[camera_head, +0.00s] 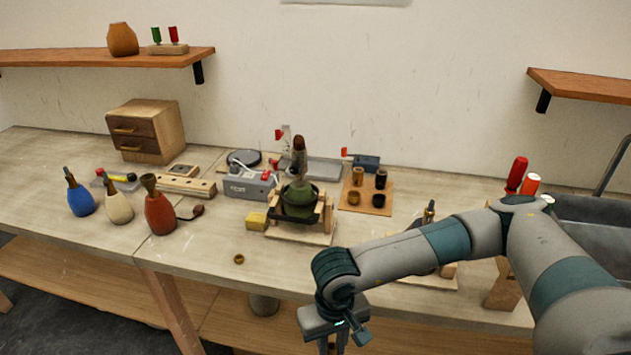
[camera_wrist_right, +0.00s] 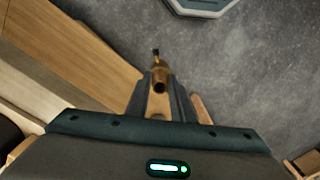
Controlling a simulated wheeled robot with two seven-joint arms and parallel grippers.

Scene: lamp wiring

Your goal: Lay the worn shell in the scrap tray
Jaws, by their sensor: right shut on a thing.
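My right gripper (camera_head: 335,335) hangs past the table's front edge, low in the head view; its fingertips are cut off or hidden there. In the right wrist view its jaws (camera_wrist_right: 160,92) are shut on a small brass shell (camera_wrist_right: 161,76) with a dark round opening and a thin dark tip beyond it. The grey floor shows beneath the shell. A grey open-topped bin (camera_head: 595,225) stands at the far right, and a flat grey tray (camera_head: 322,167) lies at the back of the table; I cannot tell which is the scrap tray. My left gripper is not in view.
A green lamp base (camera_head: 299,200) sits in a wooden cradle mid-table. Blue (camera_head: 79,198), cream (camera_head: 118,208) and red (camera_head: 159,213) lamp bases stand left. A small brass ring (camera_head: 239,259) lies near the front edge. A wooden board (camera_head: 367,196) holds several small sockets.

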